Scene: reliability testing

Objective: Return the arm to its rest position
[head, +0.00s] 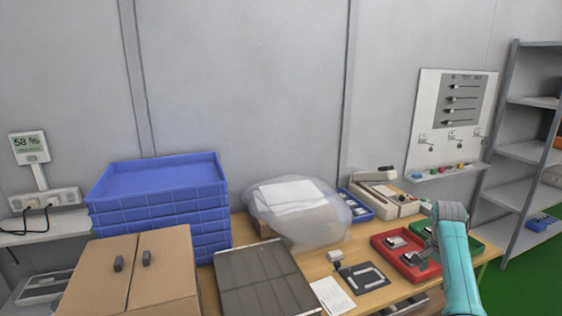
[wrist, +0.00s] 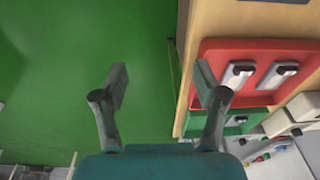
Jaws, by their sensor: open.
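My gripper (wrist: 161,82) is open in the wrist view, with its two grey fingers spread apart and nothing between them. Green floor shows behind the gap. The right finger overlaps the edge of the red tray (wrist: 215,55), which holds small grey-white devices. In the head view my teal arm (head: 458,265) reaches up at the right, in front of the table's right end. It partly covers the red tray (head: 381,243) and the green tray (head: 489,237). I cannot make out the fingers clearly in the head view.
On the table (head: 318,265) are stacked blue crates (head: 160,183), a cardboard box (head: 90,265), a dark panel (head: 262,280), a plastic-wrapped package (head: 325,225) and a black fixture (head: 345,281). Grey shelving (head: 512,150) stands at the right. Open green floor (wrist: 80,60) lies beside the table.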

